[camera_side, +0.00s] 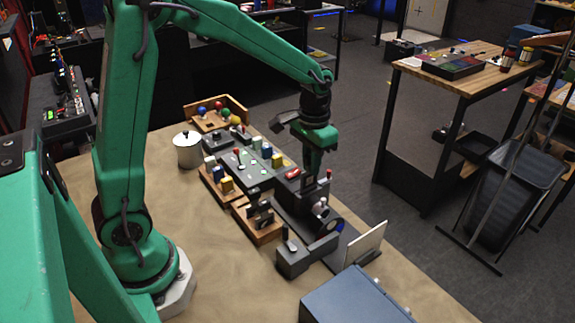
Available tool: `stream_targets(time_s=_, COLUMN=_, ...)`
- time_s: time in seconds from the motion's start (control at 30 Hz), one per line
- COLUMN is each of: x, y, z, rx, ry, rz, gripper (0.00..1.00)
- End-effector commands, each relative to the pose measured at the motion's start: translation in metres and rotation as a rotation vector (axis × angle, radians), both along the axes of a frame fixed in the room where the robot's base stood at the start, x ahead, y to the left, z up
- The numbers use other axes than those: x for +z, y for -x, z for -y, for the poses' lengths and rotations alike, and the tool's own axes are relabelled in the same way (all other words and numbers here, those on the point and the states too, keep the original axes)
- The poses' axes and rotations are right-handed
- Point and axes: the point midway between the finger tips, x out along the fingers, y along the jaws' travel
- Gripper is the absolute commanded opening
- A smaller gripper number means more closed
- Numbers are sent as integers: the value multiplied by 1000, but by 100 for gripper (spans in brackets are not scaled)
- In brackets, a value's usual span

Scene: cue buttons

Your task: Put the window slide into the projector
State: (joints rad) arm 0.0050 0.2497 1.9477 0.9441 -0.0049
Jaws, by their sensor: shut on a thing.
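The projector (297,199) is a dark box on the table, its round lens at the front facing a small white screen. My green gripper (314,170) points down just above the projector's top. It is shut on a small slide that is mostly hidden by the jaws and the dark body; its picture is too small to read. I cannot tell whether the slide touches the projector. A wooden rack (262,236) with small dark upright pieces stands left of the projector. I cannot make out a window picture on any of them.
A white screen (366,246) stands to the front right, with a dark grey block (293,257) and a blue-grey box (355,302) nearby. Coloured blocks on a panel (243,172) lie behind left, near a metal pot (187,150). The front left of the table is clear.

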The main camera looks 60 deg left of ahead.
Motion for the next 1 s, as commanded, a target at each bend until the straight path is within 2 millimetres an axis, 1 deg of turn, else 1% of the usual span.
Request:
stream_targets(time_s=0.47, x=-1, y=0, z=0, rx=0, ry=0, rz=0, gripper=0)
stream_targets(time_s=1.0, x=-9, y=0, z=0, rx=0, ry=0, rz=-1, gripper=0)
